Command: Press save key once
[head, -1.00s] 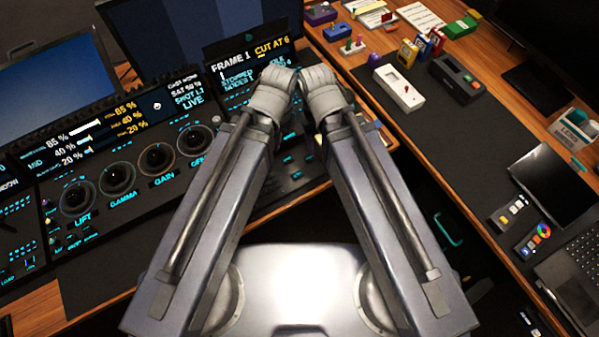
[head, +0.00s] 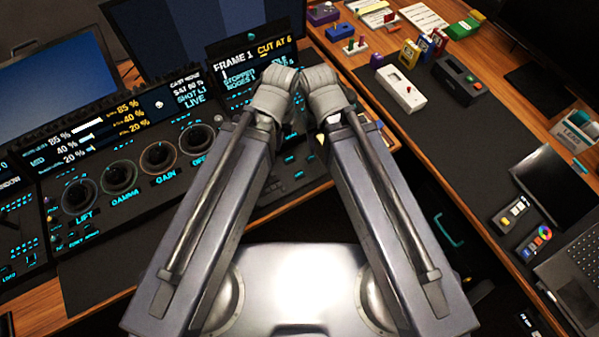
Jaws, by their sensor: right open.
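The dark control panel (head: 300,178) lies in the middle of the head view, with small cyan-lit keys. I cannot read which one is the save key; my arms cover part of the panel. My right gripper (head: 327,112) is largely hidden by my right arm over the upper right part of the panel. It is open, and its fingertips cannot be made out, nor whether it touches a key. My left arm comes in from the left and ends over the panel beside the right one; its gripper is hidden.
A dial panel (head: 128,200) with LIFT, GAMMA and GAIN knobs is at left. A screen reading FRAME 1 (head: 232,62) stands behind the panel. At right are a white box (head: 400,88), a dark box (head: 459,78), a tablet (head: 553,185) and a laptop (head: 572,285).

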